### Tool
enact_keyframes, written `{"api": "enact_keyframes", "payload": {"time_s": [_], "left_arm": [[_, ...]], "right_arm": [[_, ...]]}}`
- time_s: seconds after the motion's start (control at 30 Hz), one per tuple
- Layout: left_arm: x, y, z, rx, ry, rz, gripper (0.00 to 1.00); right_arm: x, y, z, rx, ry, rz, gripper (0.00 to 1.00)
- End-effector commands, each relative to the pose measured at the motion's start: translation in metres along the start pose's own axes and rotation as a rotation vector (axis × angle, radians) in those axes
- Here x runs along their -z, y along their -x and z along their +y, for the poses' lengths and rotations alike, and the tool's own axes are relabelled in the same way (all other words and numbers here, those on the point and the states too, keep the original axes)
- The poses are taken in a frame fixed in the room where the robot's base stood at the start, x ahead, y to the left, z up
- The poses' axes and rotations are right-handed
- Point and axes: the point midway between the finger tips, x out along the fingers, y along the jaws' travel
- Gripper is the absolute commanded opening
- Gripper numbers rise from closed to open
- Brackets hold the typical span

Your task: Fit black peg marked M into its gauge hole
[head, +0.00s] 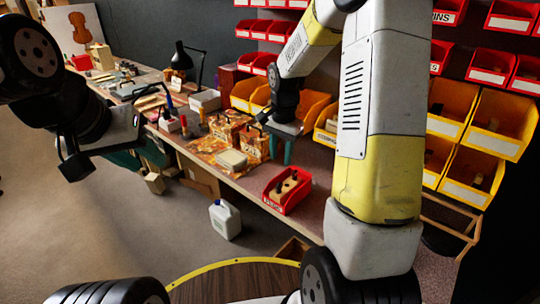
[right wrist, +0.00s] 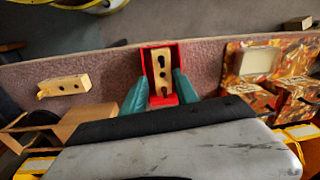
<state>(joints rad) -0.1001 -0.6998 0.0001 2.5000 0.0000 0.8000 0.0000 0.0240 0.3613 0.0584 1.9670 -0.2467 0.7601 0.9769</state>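A red bin (head: 276,205) stands near the bench's front edge and holds a pale wooden block (head: 291,188) with dark pegs or holes. In the right wrist view the bin (right wrist: 174,51) and this block (right wrist: 157,66) lie between my fingertips. A second wooden block with dark holes (right wrist: 65,86) lies on the bench to the left there. No M mark is readable, and I cannot tell which dark shapes are pegs. My right gripper (right wrist: 159,88) is open and empty, teal fingers apart above the bench. My left gripper (head: 75,165) hangs left, away from the bench; its fingers are unclear.
Patterned orange boxes (head: 253,143) and a pale grey block (head: 231,160) stand left of the bin. Yellow bins (head: 313,106) line the back. A white jug (head: 225,220) stands on the floor.

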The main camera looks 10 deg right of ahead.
Motion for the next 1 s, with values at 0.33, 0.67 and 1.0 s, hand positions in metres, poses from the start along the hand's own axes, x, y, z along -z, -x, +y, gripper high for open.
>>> {"api": "enact_keyframes", "payload": {"time_s": [0.33,0.67,1.0], "left_arm": [[0.0,0.0,0.0,0.0,0.0,0.0,0.36],[0.0,0.0,0.0,0.0,0.0,0.0,0.36],[0.0,0.0,0.0,0.0,0.0,0.0,0.36]], "right_arm": [[0.012,-0.065,-0.009,-0.065,-0.13,-0.04,0.35],[0.009,-0.113,-0.006,-0.066,-0.128,-0.041,0.35],[0.009,-0.136,-0.005,-0.063,-0.127,-0.038,0.35]]}}
